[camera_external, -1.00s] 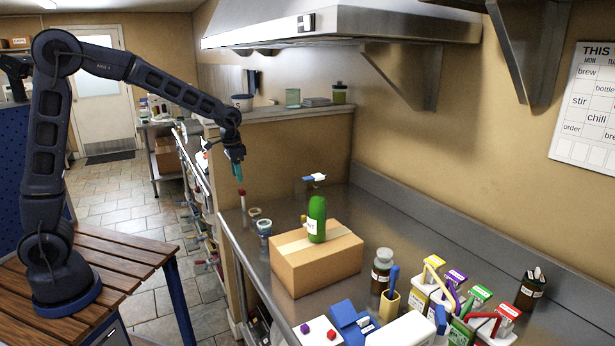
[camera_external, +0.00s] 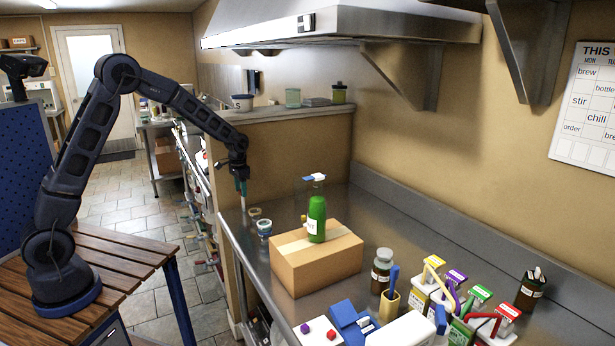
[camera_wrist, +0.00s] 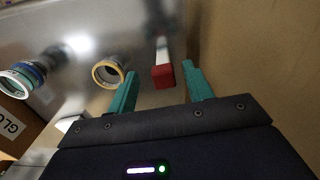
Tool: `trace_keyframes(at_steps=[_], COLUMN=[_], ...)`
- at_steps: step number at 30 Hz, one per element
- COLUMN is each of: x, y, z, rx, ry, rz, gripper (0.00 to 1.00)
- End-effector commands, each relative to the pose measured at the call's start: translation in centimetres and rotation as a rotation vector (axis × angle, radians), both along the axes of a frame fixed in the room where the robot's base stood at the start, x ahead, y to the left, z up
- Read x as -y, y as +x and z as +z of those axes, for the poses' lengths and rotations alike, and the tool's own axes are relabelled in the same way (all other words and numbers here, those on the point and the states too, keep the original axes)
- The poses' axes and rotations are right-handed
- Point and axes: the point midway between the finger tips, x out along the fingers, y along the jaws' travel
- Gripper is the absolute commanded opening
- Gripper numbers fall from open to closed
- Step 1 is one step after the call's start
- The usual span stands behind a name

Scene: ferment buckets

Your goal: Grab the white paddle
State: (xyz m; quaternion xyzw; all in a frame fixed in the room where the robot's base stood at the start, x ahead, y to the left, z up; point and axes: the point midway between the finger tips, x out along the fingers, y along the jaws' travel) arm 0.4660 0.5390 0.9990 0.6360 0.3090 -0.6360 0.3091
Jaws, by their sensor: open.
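A thin white piece with a red block-like end (camera_wrist: 163,77), which looks like the paddle, stands at the far left corner of the steel counter. In the wrist view its red end lies between the tips of my two teal fingers, and its white shaft (camera_wrist: 164,48) runs on beyond. My gripper (camera_wrist: 160,73) is open around or just above the red end; I cannot tell the exact depth, and no finger clearly touches it. In the external view my gripper (camera_external: 243,190) points down over that corner and mostly hides the piece.
A wall (camera_wrist: 245,50) rises close on the right. A cardboard box (camera_external: 315,268) with a green bottle (camera_external: 316,220) stands farther along the counter (camera_external: 345,210). Several colourful-lidded containers stand in front.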

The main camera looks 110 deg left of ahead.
Motion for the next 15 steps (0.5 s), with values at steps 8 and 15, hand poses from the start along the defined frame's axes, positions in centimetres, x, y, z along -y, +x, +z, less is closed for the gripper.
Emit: trace_keyframes(at_steps=[8,15], x=[-0.3,-0.7], y=[0.1,0.1], z=[-1.9,-5.1], rx=[-0.001,-0.001], ry=[-0.001,-0.002], rz=[0.000,-0.001], gripper=[0.51,0.51])
